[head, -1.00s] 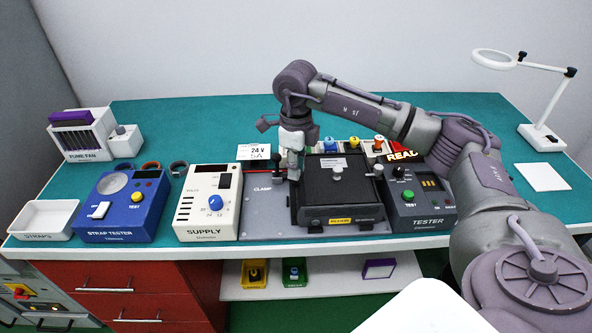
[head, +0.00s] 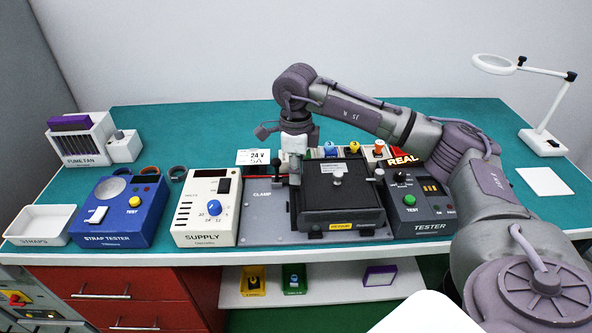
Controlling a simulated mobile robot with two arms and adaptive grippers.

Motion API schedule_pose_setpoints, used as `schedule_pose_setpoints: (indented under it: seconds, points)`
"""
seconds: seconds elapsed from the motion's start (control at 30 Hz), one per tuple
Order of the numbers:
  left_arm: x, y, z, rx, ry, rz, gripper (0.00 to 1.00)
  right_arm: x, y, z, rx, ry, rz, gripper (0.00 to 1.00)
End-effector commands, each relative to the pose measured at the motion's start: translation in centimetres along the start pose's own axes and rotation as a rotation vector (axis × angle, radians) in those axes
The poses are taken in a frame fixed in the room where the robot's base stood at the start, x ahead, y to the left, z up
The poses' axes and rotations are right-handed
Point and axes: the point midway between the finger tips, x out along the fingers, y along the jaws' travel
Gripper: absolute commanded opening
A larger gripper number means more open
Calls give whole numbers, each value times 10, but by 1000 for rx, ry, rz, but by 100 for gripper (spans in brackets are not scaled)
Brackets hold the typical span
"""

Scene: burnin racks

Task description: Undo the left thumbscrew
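A black box (head: 340,196) with a yellow label on its front sits on the grey clamp plate (head: 262,212). A pale knob (head: 337,179) stands on its lid. A pale thumbscrew (head: 379,174) shows at its right edge. My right gripper (head: 294,178) points down at the box's left edge, where the left thumbscrew would be. The fingers cover that spot, so I cannot see the left thumbscrew, nor whether the fingers are shut on it. My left gripper is not in view.
The supply (head: 207,207) and strap tester (head: 120,211) are to the left, the tester (head: 418,205) to the right. Coloured knobs (head: 330,149) stand behind the box.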

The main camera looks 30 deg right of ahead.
Motion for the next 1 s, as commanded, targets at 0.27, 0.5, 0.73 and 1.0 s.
schedule_pose_setpoints:
  seconds: [0.27, 0.5, 0.73, 1.0]
  points:
    - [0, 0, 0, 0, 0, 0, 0, -1, 0, 0, 1, -1, -2, 47]
    - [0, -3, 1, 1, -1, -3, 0, -4, 0, 0, 1, -2, -2, 47]
    - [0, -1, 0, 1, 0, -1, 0, -41, -1, 1, 1, -6, -4, 47]
    - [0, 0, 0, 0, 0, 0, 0, -97, -1, 0, 2, -4, -4, 47]
